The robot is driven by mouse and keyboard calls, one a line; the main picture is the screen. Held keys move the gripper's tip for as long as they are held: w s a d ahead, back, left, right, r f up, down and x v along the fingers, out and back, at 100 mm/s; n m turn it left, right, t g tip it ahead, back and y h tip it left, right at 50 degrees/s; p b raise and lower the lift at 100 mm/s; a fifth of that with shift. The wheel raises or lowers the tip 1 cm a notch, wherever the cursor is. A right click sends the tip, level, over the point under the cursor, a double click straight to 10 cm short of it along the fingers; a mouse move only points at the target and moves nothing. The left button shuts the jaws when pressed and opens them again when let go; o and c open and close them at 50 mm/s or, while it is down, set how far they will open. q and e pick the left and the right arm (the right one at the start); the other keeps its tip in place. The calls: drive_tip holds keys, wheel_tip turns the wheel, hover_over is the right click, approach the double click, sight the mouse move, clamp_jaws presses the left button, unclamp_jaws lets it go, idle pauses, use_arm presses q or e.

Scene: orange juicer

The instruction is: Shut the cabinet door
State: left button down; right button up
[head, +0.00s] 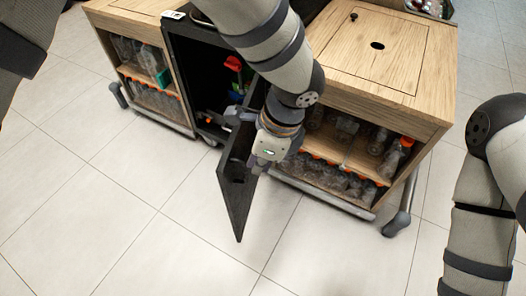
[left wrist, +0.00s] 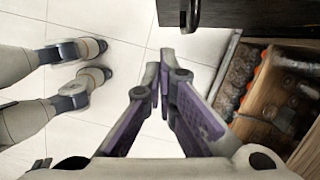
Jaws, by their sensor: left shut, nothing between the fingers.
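The cabinet door (head: 237,185) is a dark panel standing open, swung out toward me from the dark middle cabinet (head: 190,60). The opening to its left shows the black interior. My left gripper (head: 268,153) is just right of the door, beside its right-hand face, and overlaps part of it in the head view. Whether they touch cannot be told. In the left wrist view the left gripper (left wrist: 160,78) is shut and empty, with a dark panel (left wrist: 250,12) and a black handle (left wrist: 190,14) beyond its fingertips. My right arm shows at the right, its gripper out of view.
A wooden unit with bottles (head: 148,75) stands left of the dark cabinet. Another wooden unit (head: 375,50) with shelved bottles stands right, close to the left gripper. A red-topped item (head: 233,64) is inside the dark cabinet. The tiled floor (head: 130,220) in front is clear.

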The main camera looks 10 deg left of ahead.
use_arm(q)
drive_tip(key=a+f, duration=0.3)
drive_tip(key=a, duration=0.2)
drive_tip(key=shift+w+f, duration=0.15)
drive_tip(key=shift+f, duration=0.25)
drive_tip(key=shift+a, duration=0.1)
